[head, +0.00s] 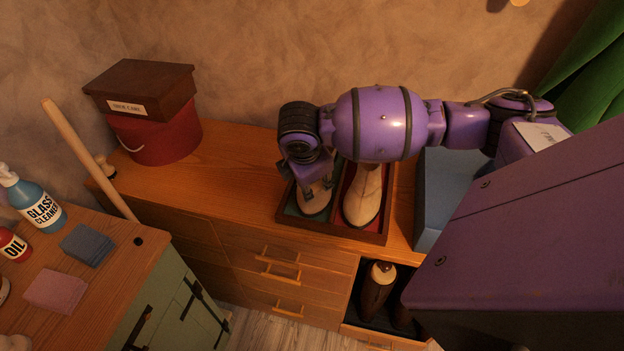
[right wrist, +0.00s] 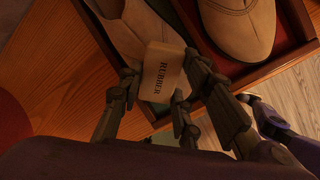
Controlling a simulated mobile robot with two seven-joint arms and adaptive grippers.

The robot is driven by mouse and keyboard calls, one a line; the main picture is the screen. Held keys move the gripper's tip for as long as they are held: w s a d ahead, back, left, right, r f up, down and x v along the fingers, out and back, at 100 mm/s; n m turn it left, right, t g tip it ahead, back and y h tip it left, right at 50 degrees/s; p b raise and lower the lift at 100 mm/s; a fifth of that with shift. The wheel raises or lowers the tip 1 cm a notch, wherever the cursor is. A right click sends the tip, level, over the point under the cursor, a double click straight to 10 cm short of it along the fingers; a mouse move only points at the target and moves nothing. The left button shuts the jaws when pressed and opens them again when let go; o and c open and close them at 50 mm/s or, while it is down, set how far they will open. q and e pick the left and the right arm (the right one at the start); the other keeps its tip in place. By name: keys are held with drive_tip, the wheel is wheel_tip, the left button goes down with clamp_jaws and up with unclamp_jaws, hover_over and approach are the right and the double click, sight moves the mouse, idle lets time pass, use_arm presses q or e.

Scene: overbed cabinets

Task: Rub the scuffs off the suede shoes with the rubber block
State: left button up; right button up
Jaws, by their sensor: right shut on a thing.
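Two beige suede shoes stand side by side in a wooden tray (head: 345,230) on the cabinet top. The left shoe (head: 317,200) is on a green lining, partly hidden by my right gripper. The right shoe (head: 362,205) is on a red lining, partly hidden by my arm. My right gripper (head: 305,187) is over the left shoe and shut on the tan rubber block (right wrist: 163,68), marked RUBBER. In the right wrist view the block overlaps the left shoe (right wrist: 135,28); I cannot tell whether they touch. The right shoe (right wrist: 240,25) is beside it.
A blue box (head: 437,185) is right of the tray. An open drawer below holds dark brown shoes (head: 377,290). A red round box (head: 160,140) carries a brown box (head: 140,88). Cloths (head: 87,243) and bottles (head: 35,203) are on the left cabinet.

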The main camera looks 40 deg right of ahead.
sight(310, 203)
use_arm(q)
drive_tip(key=shift+s+f, duration=0.2)
drive_tip(key=shift+f, duration=0.05)
use_arm(e)
drive_tip(key=shift+x, duration=0.8)
use_arm(q)
drive_tip(key=shift+r, duration=0.1)
use_arm(e)
drive_tip(key=shift+s, duration=0.1)
drive_tip(key=shift+s+a+f+p, duration=0.15)
drive_tip(key=shift+s+a+p, duration=0.2)
drive_tip(key=shift+s+a, duration=0.35)
drive_tip(key=shift+s+a+f+p, duration=0.45)
drive_tip(key=shift+s+a, duration=0.1)
drive_tip(key=shift+a, duration=0.25)
drive_tip(key=shift+w+d+r+p, duration=0.3)
drive_tip(key=shift+w+d+r, duration=0.05)
drive_tip(key=shift+w+d, duration=0.35)
drive_tip(key=shift+w+d+r+p, duration=0.35)
drive_tip(key=shift+w+d, duration=0.25)
drive_tip(key=shift+d, duration=0.2)
use_arm(q)
drive_tip(key=w+r+t, duration=0.1)
drive_tip(key=w+r, duration=0.3)
drive_tip(key=r, duration=0.1)
